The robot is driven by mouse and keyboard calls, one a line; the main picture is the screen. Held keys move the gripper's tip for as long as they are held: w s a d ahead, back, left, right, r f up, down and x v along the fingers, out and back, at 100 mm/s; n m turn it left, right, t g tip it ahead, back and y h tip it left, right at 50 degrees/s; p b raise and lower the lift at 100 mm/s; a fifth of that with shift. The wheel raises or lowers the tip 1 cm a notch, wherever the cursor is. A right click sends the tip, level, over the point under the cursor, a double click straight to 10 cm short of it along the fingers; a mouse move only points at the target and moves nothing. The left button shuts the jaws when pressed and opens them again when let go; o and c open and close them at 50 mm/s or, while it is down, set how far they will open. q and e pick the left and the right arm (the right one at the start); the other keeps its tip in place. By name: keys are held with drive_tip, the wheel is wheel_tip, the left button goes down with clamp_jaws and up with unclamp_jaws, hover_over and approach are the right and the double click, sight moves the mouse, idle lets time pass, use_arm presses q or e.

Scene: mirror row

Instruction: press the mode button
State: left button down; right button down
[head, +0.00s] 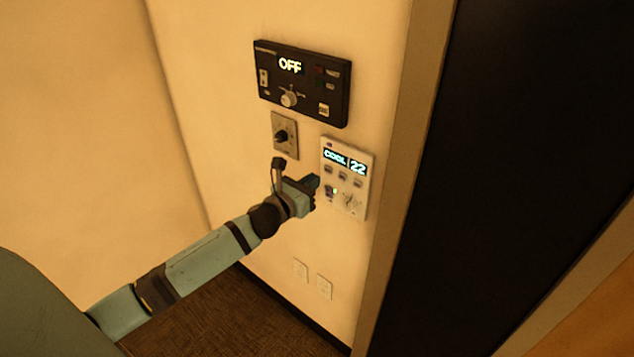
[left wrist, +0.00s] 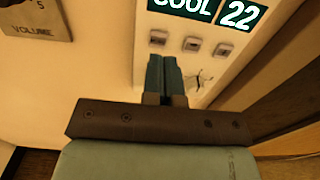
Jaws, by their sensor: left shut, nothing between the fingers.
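A white control panel (head: 364,167) on the wall has a lit display (head: 345,161) reading "COOL" and "22". Below the display is a row of three small buttons, left (left wrist: 158,38), middle (left wrist: 191,44) and right (left wrist: 223,50). Their labels are too small to read, so I cannot tell which is the mode button. My left gripper (head: 314,183) is shut and empty, at the panel's lower left. In the left wrist view its fingertips (left wrist: 165,60) appear just below the left and middle buttons. I cannot tell whether they touch the panel. My right gripper is not in view.
A black panel (head: 335,92) reading "OFF" is mounted above, with a knob (head: 289,99). A small plate with a dark knob (head: 281,136), marked "VOLUME" in the wrist view, is left of the white panel. Wall sockets (head: 301,269) are below. A door frame (head: 398,190) stands right.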

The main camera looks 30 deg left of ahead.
use_arm(q)
drive_tip(key=s+b, duration=0.1)
drive_tip(key=s, duration=0.8)
drive_tip(key=shift+a+f, duration=0.25)
drive_tip(key=shift+a, duration=0.2)
idle(0.3)
idle(0.8)
